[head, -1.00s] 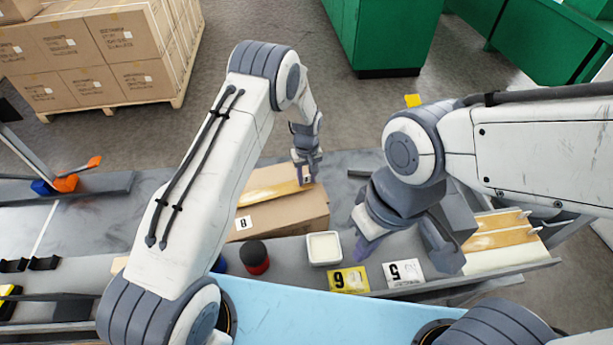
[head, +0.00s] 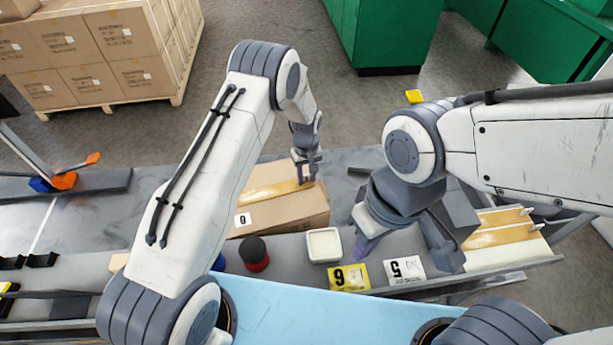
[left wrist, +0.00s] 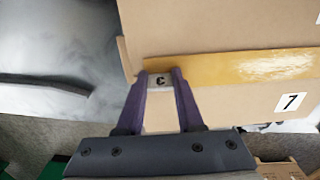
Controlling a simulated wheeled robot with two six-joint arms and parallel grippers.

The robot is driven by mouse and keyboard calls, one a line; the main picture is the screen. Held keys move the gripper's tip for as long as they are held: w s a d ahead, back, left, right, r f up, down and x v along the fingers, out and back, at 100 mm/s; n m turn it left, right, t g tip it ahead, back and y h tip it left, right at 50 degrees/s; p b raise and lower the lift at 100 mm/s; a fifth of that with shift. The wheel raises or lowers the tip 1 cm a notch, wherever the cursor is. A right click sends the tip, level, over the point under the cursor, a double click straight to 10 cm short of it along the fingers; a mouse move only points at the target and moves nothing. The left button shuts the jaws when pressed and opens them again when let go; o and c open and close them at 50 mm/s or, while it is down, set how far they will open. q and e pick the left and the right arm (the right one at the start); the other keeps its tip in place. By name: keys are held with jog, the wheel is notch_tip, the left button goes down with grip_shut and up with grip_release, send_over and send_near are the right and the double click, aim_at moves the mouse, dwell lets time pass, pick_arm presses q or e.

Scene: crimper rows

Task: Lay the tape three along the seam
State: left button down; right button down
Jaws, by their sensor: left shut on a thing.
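A carton (head: 285,212) lies on the grey bench, with a shiny amber tape strip (head: 270,192) along its top. The strip also shows in the left wrist view (left wrist: 240,66), running right from my fingers. My left gripper (head: 306,180) is at the strip's right end in the head view. In the left wrist view my left gripper (left wrist: 161,85) is shut on the tape's end tab, marked 3 (left wrist: 161,80). The strip looks close to the carton top; contact along its length is unclear. My right gripper (head: 405,248) is open and empty above the bench's front.
More amber strips (head: 505,228) lie on a rack at right. A white tub (head: 324,245), a dark red-banded jar (head: 254,254), a yellow number plate (head: 348,278) and a white number plate (head: 405,270) stand along the front. Bare bench (head: 95,225) lies left.

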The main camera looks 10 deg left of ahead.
pick_arm(q)
jog(key=shift+c, duration=2.3)
grip_release()
jog(key=shift+r+b, duration=0.95)
jog(key=shift+r, duration=4.3)
